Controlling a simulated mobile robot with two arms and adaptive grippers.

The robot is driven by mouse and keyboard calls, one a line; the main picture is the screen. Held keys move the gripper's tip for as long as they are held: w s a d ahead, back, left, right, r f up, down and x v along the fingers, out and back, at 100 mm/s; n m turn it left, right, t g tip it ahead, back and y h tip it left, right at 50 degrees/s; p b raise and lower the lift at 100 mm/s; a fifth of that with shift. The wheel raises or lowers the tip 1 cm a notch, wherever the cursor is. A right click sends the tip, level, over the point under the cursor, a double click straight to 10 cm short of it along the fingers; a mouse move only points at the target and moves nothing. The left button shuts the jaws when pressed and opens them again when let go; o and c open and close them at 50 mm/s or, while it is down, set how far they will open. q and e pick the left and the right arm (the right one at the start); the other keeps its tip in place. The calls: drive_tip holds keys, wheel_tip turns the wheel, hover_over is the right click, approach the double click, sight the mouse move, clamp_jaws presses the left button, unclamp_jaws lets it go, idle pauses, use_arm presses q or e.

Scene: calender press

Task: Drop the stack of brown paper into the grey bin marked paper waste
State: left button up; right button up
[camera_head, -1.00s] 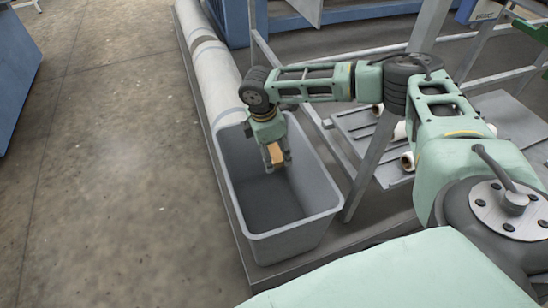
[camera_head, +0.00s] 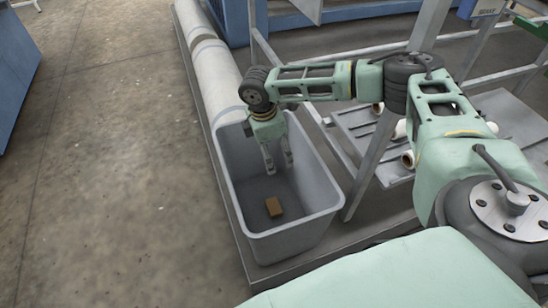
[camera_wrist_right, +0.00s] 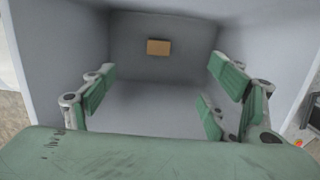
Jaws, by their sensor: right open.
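The stack of brown paper (camera_head: 274,207) is a small brown block inside the grey bin (camera_head: 298,228), low down toward its near end. It also shows in the right wrist view (camera_wrist_right: 158,47), apart from the fingers. Whether it lies flat on the floor of the bin or is still falling, I cannot tell. My right gripper (camera_head: 279,162) points down into the bin, open and empty, above and beyond the stack. Its green finger pads stand wide apart in the right wrist view (camera_wrist_right: 165,95). No marking on the bin is readable. My left gripper is not in view.
The bin stands on a grey ledge (camera_head: 262,272) beside a long white roll (camera_head: 212,75). A metal frame (camera_head: 358,185) and a shelf with small rolls (camera_head: 407,161) are to its right. The concrete floor (camera_head: 110,170) on the left is clear.

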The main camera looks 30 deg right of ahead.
wheel_tip(320, 180, up, 12)
drive_tip(key=a, duration=0.1)
drive_tip(key=shift+w+a, duration=0.25)
drive_tip(key=shift+a, duration=0.15)
drive_tip(key=shift+f, duration=0.1)
idle(0.5)
